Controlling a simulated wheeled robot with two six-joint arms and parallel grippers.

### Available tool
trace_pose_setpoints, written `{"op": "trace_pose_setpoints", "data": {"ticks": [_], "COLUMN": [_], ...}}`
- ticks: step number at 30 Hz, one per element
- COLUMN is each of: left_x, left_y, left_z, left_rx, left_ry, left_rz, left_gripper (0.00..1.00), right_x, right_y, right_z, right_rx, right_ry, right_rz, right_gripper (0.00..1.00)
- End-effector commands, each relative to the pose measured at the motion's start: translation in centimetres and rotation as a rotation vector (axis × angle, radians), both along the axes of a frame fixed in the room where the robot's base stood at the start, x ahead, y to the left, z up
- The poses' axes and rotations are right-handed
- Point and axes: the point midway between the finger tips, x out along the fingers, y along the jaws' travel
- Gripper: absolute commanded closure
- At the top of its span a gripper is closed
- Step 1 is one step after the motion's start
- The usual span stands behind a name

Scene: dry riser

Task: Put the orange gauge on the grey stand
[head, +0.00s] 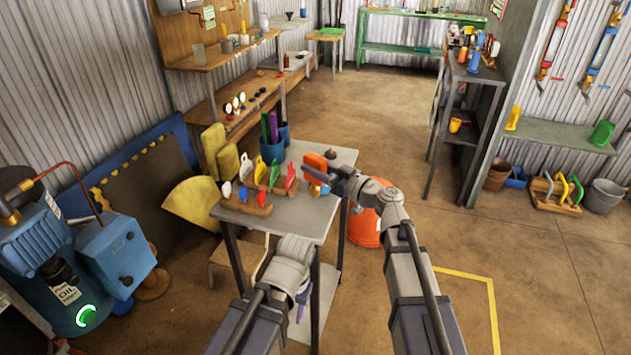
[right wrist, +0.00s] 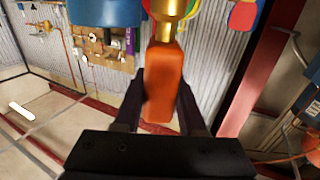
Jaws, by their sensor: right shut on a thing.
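The orange gauge (head: 315,163) shows as an orange block above the grey table, at the tip of my right gripper (head: 322,172). In the right wrist view the orange gauge (right wrist: 163,85) is between both fingers of my right gripper (right wrist: 160,100), which is shut on it. A brass-coloured part shows above it there; I cannot tell if it belongs to the gauge. A small dark grey piece (head: 331,154) shows just behind the gauge; I cannot tell if it is the grey stand.
The grey table (head: 308,229) carries wooden racks (head: 247,206) with several coloured pieces, and blue cups (head: 272,151) at its back left. An orange bucket (head: 366,229) stands on the floor right of it. A blue compressor (head: 60,258) is at left.

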Motion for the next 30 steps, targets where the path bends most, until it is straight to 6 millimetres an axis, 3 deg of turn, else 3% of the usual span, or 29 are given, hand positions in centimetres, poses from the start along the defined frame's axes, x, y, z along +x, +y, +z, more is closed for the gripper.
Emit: {"op": "trace_pose_setpoints", "data": {"ticks": [7, 20, 21, 28, 30], "left_x": [0.0, 0.0, 0.0, 0.0, 0.0], "left_y": [0.0, 0.0, 0.0, 0.0, 0.0], "left_z": [-3.4, -3.7, -3.6, -3.6, -3.6], "left_rx": [0.0, 0.0, 0.0, 0.0, 0.0], "left_ry": [0.0, 0.0, 0.0, 0.0, 0.0], "left_rz": [0.0, 0.0, 0.0, 0.0, 0.0], "left_gripper": [0.5, 0.5, 0.5, 0.5, 0.5], "right_x": [0.0, 0.0, 0.0, 0.0, 0.0], "right_y": [0.0, 0.0, 0.0, 0.0, 0.0], "right_z": [-3.4, -3.7, -3.6, -3.5, -3.5], "right_rx": [0.001, 0.001, 0.0, 0.0, 0.0], "right_ry": [0.0, 0.0, 0.0, 0.0, 0.0], "right_rz": [0.0, 0.0, 0.0, 0.0, 0.0], "right_gripper": [1.0, 1.0, 0.58, 0.32, 0.3]}}
